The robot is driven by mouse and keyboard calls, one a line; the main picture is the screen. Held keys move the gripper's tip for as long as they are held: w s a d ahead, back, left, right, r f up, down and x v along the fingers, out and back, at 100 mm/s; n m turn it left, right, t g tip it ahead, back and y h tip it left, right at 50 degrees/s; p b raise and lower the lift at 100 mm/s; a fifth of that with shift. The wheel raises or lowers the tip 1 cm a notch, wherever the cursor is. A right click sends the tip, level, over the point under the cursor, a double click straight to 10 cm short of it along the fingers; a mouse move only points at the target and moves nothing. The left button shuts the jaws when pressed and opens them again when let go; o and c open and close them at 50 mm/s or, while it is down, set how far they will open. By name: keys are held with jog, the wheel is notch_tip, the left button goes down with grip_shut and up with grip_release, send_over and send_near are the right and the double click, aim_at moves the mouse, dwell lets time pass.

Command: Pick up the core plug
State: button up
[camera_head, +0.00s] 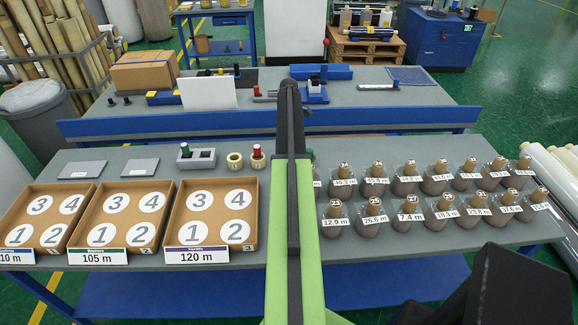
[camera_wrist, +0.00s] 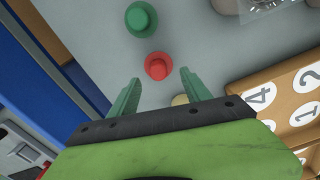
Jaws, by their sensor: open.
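A red plug (camera_head: 257,149) stands on the table behind the right-hand tray, just left of my arm; a pale core shows at its base. In the wrist view the red plug (camera_wrist: 157,66) lies ahead of and between the fingertips of my gripper (camera_wrist: 160,82), which is open and empty. A green plug (camera_wrist: 141,18) stands farther off in that view; in the head view its edge (camera_head: 310,154) shows right of my arm. I cannot tell which one is the core plug. My gripper's fingers are hidden in the head view.
A pale core (camera_head: 234,160) and a grey holder (camera_head: 195,158) stand left of the red plug. Cardboard trays (camera_head: 217,181) with numbered circles are in front. Several wrapped rolls (camera_head: 367,227) stand to the right. A blue rail (camera_head: 400,118) edges the far table.

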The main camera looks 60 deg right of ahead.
notch_tip(320, 180, down, 10)
jog(key=b, duration=0.8)
jog(key=shift+w+d+r, duration=0.1)
jog(key=shift+d+r, duration=0.05)
jog(key=shift+r, duration=0.25)
jog(key=c, duration=1)
